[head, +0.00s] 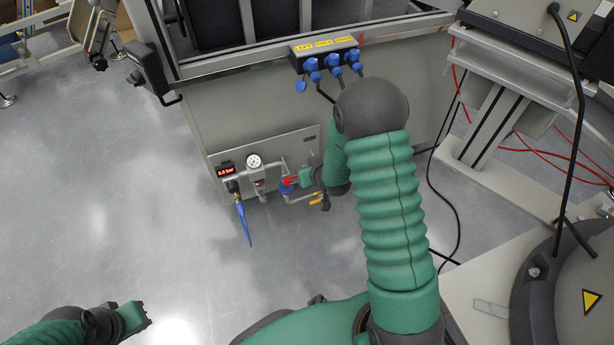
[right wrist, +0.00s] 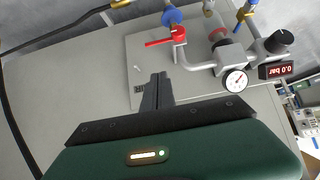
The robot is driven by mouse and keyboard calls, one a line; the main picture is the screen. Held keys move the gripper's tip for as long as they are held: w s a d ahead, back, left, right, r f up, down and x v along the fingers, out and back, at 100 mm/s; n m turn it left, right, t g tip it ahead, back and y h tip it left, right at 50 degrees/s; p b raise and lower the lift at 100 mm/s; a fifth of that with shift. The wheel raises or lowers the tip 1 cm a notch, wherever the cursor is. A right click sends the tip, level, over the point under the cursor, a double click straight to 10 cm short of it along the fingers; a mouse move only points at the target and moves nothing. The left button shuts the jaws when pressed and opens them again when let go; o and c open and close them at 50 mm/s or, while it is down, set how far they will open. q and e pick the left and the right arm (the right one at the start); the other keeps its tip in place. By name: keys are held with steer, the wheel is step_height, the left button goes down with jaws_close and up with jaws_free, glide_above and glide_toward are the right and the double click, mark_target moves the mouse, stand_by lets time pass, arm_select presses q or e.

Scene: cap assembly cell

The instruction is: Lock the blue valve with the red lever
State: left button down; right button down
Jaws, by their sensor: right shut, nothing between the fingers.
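The blue valve (right wrist: 172,17) is at the top of the right wrist view, on a pipe on the grey panel. The red lever (right wrist: 163,39) lies beside it, its handle pointing left. In the head view the blue valve (head: 286,189) and red lever (head: 291,181) look small, next to my right gripper (head: 310,178), which is partly hidden by my arm. In the right wrist view my right gripper (right wrist: 158,76) is shut and empty, its fingertips below the lever and apart from it in the picture. My left gripper (head: 138,316) is low at the left, away from the panel; its jaws are unclear.
A pressure gauge (head: 254,162) and a display reading 0.0 bar (head: 225,171) sit left of the valve. A blue hose (head: 243,222) hangs below. Blue plugs (head: 333,62) and cables are above my right arm. Open floor lies at the left.

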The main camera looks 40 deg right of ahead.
steer(key=w+d+f+b, duration=0.1)
steer(key=w+f+b, duration=0.4)
steer(key=f, duration=0.4)
steer(key=shift+w+d+f+b, duration=0.2)
steer(key=shift+f+b, duration=0.15)
steer(key=shift+b, duration=0.4)
steer(key=shift+s+f+y+p, duration=0.1)
steer(key=shift+y+p, duration=0.2)
steer(key=shift+p, duration=0.2)
